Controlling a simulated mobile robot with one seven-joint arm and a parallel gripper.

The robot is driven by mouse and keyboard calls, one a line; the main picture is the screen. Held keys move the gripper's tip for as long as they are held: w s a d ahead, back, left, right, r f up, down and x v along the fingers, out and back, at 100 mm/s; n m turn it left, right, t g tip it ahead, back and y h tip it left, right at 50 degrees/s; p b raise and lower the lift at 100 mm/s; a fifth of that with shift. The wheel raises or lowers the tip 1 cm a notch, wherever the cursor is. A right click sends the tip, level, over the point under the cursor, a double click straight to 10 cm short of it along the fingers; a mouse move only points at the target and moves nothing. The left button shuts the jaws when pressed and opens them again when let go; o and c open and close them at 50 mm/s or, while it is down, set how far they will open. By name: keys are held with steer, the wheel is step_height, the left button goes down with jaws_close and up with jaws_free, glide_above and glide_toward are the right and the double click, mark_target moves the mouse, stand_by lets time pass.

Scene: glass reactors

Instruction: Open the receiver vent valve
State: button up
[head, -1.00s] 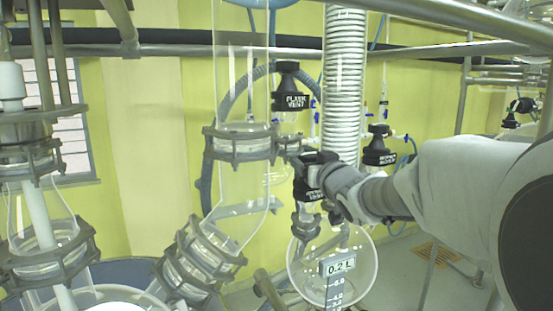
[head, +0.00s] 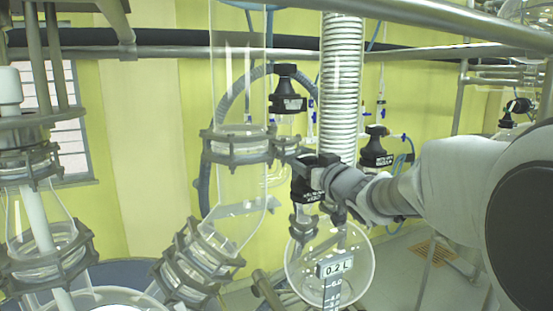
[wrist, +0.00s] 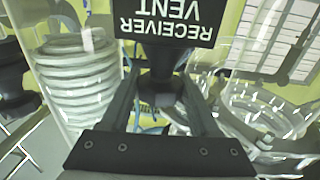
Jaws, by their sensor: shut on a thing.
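The receiver vent valve (head: 304,188) is a black knob with a labelled block, above the round glass receiver (head: 328,283) marked 0.2 L. In the wrist view its label (wrist: 168,22) reads RECEIVER VENT upside down, and the black knob stem (wrist: 160,82) is below it. My gripper (head: 318,178) reaches in from the right in the head view and meets the valve. In the wrist view, the two fingers of my gripper (wrist: 161,90) stand on either side of the knob, shut on it. The valve's inner passage is hidden.
The flask vent valve (head: 288,90) stands above and left of my gripper. Another black valve (head: 376,148) is behind my arm. A glass column (head: 238,85) and a coiled condenser (head: 341,70) stand close by. A metal rail (head: 430,20) crosses above.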

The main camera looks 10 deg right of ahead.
steer(key=n+g+y, duration=0.1)
steer(key=y, duration=0.1)
steer(key=n+g+y+p, duration=0.1)
steer(key=n+y, duration=0.1)
steer(key=y, duration=0.1)
steer(key=shift+d+n, duration=0.1)
steer(key=shift+n, duration=0.2)
steer(key=shift+n+g+y, duration=1.5)
steer(key=shift+g+y, duration=0.2)
steer(key=shift+y, duration=0.2)
steer(key=o, duration=1.1)
steer(key=b+v, duration=0.3)
steer(key=v, duration=1.4)
steer(key=shift+s+d, duration=0.1)
